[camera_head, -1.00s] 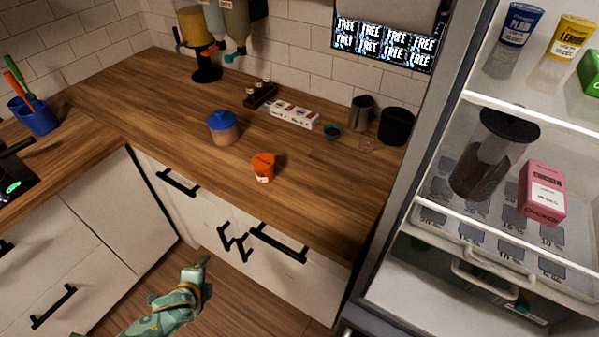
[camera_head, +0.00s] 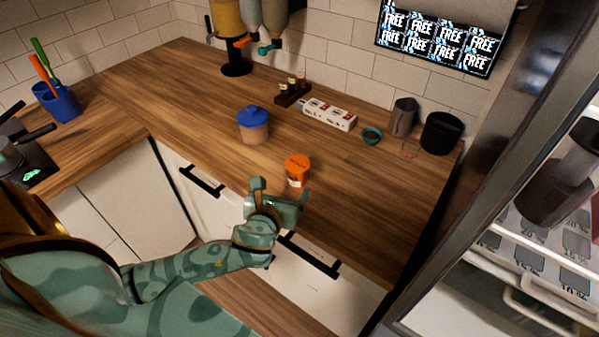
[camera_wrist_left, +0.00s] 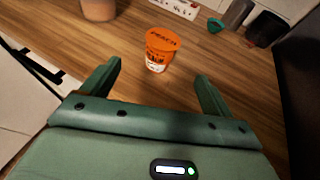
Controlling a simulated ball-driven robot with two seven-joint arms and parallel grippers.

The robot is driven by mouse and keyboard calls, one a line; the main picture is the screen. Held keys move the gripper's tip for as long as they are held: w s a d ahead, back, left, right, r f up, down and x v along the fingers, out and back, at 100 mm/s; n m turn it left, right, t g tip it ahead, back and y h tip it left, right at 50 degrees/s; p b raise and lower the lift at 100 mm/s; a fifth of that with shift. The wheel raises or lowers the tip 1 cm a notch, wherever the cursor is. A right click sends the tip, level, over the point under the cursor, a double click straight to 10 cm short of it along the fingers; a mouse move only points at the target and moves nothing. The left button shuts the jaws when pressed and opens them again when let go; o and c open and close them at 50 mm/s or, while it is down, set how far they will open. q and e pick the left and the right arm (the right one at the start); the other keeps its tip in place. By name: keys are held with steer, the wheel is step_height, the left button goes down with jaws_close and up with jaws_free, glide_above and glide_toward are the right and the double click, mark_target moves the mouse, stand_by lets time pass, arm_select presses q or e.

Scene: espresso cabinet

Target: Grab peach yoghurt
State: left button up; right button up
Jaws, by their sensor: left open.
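The peach yoghurt is an orange and white cup with an orange lid (camera_head: 297,170), standing upright on the wooden counter near its front edge. It also shows in the left wrist view (camera_wrist_left: 160,50), ahead of the fingertips and roughly between their lines. My left gripper (camera_head: 280,190) is just in front of the cup in the head view, above the counter's front edge. In the left wrist view my left gripper (camera_wrist_left: 158,72) is open, with nothing between its fingers. The cup looks apart from both fingers. My right gripper is in neither view.
A blue-lidded jar (camera_head: 253,127) stands left of the cup on the counter (camera_head: 190,110). The fridge (camera_head: 500,170) is at the right. Counter around the cup is clear.

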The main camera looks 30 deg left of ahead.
mark_target(298, 168)
arm_select(q)
steer(key=b+x, duration=0.1)
steer(key=x, duration=0.7)
steer(key=shift+w+f+b, duration=0.15)
steer(key=shift+f+b, duration=0.05)
steer(key=shift+b, duration=0.2)
steer(key=shift+w+a+f, duration=0.1)
steer(key=shift+w, duration=0.15)
steer(key=b+x, duration=0.1)
steer(key=x, duration=0.4)
steer(key=shift+d+f+b, duration=0.2)
steer(key=shift+b, duration=0.2)
steer(key=shift+r, duration=0.1)
steer(key=c, duration=1.1)
steer(key=shift+c, duration=0.4)
steer(key=shift+r, duration=0.1)
